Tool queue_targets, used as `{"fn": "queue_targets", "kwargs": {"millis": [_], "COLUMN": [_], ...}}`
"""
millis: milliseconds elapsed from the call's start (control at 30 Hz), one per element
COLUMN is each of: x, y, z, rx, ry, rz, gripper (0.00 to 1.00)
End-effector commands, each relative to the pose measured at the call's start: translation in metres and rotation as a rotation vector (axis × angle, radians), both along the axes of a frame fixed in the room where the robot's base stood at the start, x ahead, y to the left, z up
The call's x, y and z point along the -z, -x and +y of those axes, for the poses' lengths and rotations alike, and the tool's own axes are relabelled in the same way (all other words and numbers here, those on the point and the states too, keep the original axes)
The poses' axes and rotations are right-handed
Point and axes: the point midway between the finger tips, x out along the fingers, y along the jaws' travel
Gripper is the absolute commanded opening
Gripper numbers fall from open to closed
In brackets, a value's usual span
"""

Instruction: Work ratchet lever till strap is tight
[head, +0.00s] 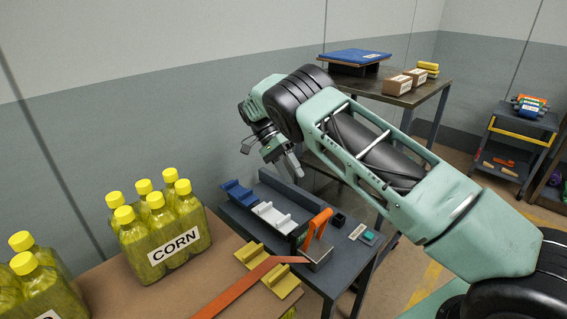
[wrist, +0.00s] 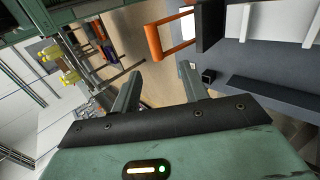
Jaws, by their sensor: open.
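The ratchet (head: 318,252) sits at the front of a small dark bench, with its orange lever (head: 317,226) standing up and leaning. An orange-red strap (head: 245,287) runs from the ratchet to the lower left over the brown surface. The orange lever (wrist: 168,40) shows as an open frame at the top of the wrist view, beyond the fingers. My gripper (head: 290,168) is open and empty above the back of the bench, apart from the lever. In the wrist view its two fingers (wrist: 160,80) are spread. The strap's tightness cannot be told.
Bundled corn bottles (head: 160,225) stand on the left surface. A table with boxes (head: 398,85) is at the back, and a cart (head: 520,130) at right.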

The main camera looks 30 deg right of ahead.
Motion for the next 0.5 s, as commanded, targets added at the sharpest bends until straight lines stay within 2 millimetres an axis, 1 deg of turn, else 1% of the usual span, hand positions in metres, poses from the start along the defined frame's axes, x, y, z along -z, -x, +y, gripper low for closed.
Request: {"fn": "queue_targets", "kwargs": {"millis": [33,100,200,500], "x": [-0.004,-0.012,-0.019,-0.030], "y": [-0.006,-0.012,-0.019,-0.028], "z": [0.002,0.004,0.007,0.010], "rx": [-0.001,0.000,0.000,0.001], "ry": [0.000,0.000,0.000,-0.001], "rz": [-0.003,-0.003,0.000,-0.001], "gripper": [0.44,0.44,0.44,0.44]}}
